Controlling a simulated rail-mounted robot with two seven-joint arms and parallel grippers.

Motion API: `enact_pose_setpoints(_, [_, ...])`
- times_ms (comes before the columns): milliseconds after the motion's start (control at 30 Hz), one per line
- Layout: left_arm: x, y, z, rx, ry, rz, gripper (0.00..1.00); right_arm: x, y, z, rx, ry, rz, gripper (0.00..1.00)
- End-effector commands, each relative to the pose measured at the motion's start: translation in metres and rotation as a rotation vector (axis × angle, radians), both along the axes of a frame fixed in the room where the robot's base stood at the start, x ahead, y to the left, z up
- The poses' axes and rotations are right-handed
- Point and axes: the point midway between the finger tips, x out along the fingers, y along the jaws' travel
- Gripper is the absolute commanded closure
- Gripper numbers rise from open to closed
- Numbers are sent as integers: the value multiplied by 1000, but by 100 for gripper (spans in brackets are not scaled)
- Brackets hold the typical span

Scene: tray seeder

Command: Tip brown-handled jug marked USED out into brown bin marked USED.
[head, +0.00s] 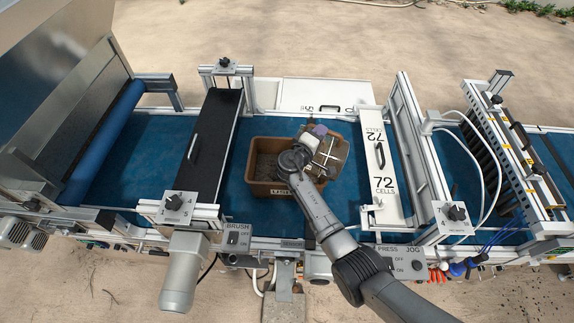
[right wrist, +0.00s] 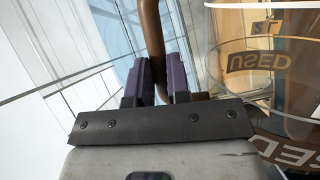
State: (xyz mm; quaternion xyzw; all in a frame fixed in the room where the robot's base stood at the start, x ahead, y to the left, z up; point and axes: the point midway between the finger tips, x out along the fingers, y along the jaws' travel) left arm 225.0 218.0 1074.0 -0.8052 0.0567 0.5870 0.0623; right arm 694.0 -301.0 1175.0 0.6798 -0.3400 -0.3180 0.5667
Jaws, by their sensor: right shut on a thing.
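My right gripper (head: 317,133) is shut on the brown handle (right wrist: 153,40) of a clear jug, its purple fingers on either side of the handle in the right wrist view. The jug (head: 330,154) is held over the right part of the brown bin (head: 253,171) and looks tilted. USED lettering shows on the jug (right wrist: 258,62) in the right wrist view. My right arm hides part of the bin. My left gripper is out of view.
A white plate marked 72 CELLS (head: 385,184) stands right of the bin, and a black brush cover (head: 212,143) stands left of it. A white panel (head: 325,94) lies behind. The blue belt (head: 135,150) is clear at the far left.

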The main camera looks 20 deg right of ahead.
Motion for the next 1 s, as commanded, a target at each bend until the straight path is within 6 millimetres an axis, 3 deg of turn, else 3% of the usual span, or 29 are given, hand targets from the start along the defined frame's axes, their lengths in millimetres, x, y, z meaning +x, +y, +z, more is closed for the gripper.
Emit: enact_pose_setpoints(1000, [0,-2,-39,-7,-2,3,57,33,41,19,-202,156,1,100])
